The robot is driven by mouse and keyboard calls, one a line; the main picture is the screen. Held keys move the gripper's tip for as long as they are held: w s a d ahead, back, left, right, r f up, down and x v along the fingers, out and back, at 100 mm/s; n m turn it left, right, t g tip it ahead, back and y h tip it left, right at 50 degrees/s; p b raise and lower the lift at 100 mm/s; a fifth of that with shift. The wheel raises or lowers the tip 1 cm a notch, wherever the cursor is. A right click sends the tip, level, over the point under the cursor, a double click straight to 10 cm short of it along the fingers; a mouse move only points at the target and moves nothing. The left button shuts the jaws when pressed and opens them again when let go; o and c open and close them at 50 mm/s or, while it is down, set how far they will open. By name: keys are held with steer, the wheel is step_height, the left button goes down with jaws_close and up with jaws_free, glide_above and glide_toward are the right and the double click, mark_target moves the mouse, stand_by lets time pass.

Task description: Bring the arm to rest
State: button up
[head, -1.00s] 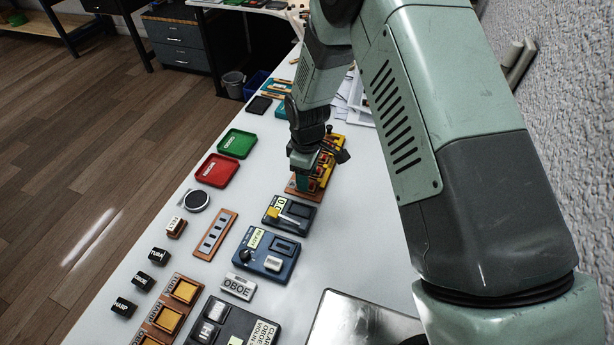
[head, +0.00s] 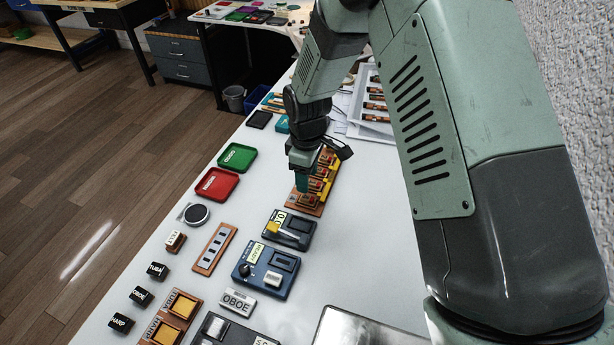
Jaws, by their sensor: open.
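My gripper (head: 304,186) hangs from my arm over the long white table, pointing down at the left side of a wooden rack with yellow and red parts (head: 319,183). The gripper covers part of that rack. Its fingers are small in this view; they look open, with nothing seen between them. I cannot tell whether the fingertips touch the rack.
A grey device with a yellow lever (head: 289,229) and a blue device (head: 266,268) lie in front of the rack. Red (head: 217,184) and green (head: 237,157) trays lie to the left. A white tray (head: 372,104) stands behind. Bare table shows right of the devices.

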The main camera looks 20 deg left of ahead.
stand_by(0.7)
steer(key=s+d+r+m+t, duration=0.1)
steer(key=d+r+m, duration=0.3)
steer(key=d+r, duration=0.65)
steer(key=d+r+m+t, duration=0.2)
steer(key=d+r+m, duration=0.3)
steer(key=r, duration=1)
steer(key=s+d+r+m+t, duration=0.1)
steer(key=s+d+r+m, duration=0.3)
steer(key=s+d, duration=0.3)
steer(key=s+d+r+m+t, duration=0.1)
steer(key=s+d+r+m, duration=0.3)
steer(key=s, duration=0.7)
steer(key=d+r, duration=0.1)
steer(key=d, duration=0.1)
steer(key=shift+s+d+r+m+t, duration=0.3)
steer(key=shift+d, duration=0.05)
